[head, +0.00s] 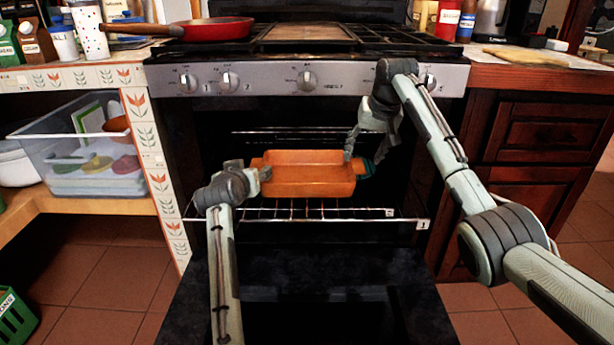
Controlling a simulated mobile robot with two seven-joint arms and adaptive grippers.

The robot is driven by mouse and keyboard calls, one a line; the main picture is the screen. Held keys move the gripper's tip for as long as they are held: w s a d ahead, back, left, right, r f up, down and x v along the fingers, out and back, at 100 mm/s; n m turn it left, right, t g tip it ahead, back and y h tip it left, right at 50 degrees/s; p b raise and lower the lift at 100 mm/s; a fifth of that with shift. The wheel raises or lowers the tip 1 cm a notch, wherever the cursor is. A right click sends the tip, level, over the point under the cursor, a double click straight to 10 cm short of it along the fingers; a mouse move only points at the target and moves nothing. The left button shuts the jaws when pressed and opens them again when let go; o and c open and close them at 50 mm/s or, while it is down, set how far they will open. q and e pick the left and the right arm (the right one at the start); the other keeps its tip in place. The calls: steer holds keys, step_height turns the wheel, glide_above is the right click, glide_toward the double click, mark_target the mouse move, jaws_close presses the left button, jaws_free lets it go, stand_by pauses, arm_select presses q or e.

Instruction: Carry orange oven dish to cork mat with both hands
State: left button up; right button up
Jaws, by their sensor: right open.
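The orange oven dish (305,180) is inside the open oven, level, just over the pulled-out lower wire rack (300,219). I cannot tell whether it rests on the rack. My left gripper (262,174) is at the dish's left handle; its fingers are small and partly hidden, so its grip is unclear. My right gripper (362,150) is open, pointing down at the dish's right end, close to the handle there. A thin tan mat (525,57), which looks like the cork mat, lies on the right counter.
The lowered oven door (290,300) lies in front. An upper rack (290,131) is behind the dish. A red pan (215,29) stands on the stove's left. Bottles and a canister (447,18) stand left of the tan mat. A clear bin (90,150) is on the left shelf.

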mark_target(358, 166)
arm_select(q)
steer(key=x, duration=0.6)
steer(key=shift+w+f, duration=0.2)
steer(key=shift+w, duration=0.1)
arm_select(e)
steer(key=x, duration=0.6)
steer(key=shift+w+f, duration=0.15)
steer(key=shift+f, duration=0.2)
arm_select(q)
jaws_close()
arm_select(e)
jaws_close()
